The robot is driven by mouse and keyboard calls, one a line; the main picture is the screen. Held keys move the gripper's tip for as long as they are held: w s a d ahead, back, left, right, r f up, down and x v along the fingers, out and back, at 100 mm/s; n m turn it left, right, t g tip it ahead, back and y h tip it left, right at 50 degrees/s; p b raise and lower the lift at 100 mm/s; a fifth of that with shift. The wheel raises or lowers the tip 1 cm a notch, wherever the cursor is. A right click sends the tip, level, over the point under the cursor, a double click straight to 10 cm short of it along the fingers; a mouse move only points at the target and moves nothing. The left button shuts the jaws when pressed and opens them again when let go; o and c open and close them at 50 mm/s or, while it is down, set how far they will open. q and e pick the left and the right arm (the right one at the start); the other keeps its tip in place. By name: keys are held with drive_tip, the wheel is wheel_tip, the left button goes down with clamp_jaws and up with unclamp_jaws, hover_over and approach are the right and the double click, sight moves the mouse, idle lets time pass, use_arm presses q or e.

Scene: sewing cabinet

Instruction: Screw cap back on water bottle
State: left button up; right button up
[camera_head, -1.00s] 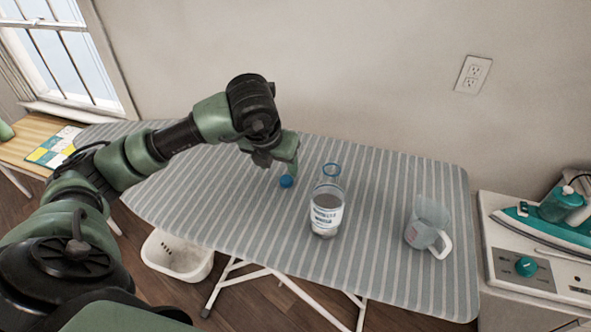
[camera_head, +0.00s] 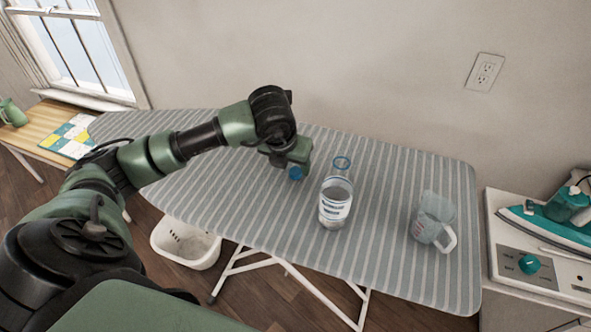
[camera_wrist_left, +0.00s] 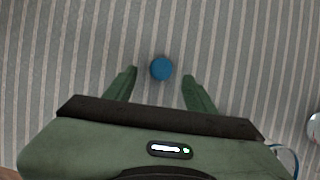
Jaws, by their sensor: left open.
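A clear water bottle (camera_head: 335,206) with a white and blue label stands upright and uncapped on the striped ironing board (camera_head: 230,215). A blue ring shows at its open neck. The small blue cap (camera_head: 296,173) lies on the board to the left of the bottle; it also shows in the left wrist view (camera_wrist_left: 161,68). My left gripper (camera_wrist_left: 160,85) is open, with the cap centred between its fingers, near their tips. The fingers do not touch the cap. In the head view the gripper (camera_head: 297,168) partly overlaps the cap. My right gripper is not in view.
A clear measuring jug (camera_head: 433,220) stands right of the bottle. A teal iron (camera_head: 555,225) rests on a white cabinet at the far right. A white basket (camera_head: 186,245) sits on the floor below. The board's left part is clear.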

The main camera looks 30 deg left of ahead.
sight(295, 172)
use_arm(q)
drive_tip(key=x, duration=0.3)
drive_tip(key=shift+w+f, duration=0.15)
drive_tip(key=shift+w, duration=0.05)
clamp_jaws()
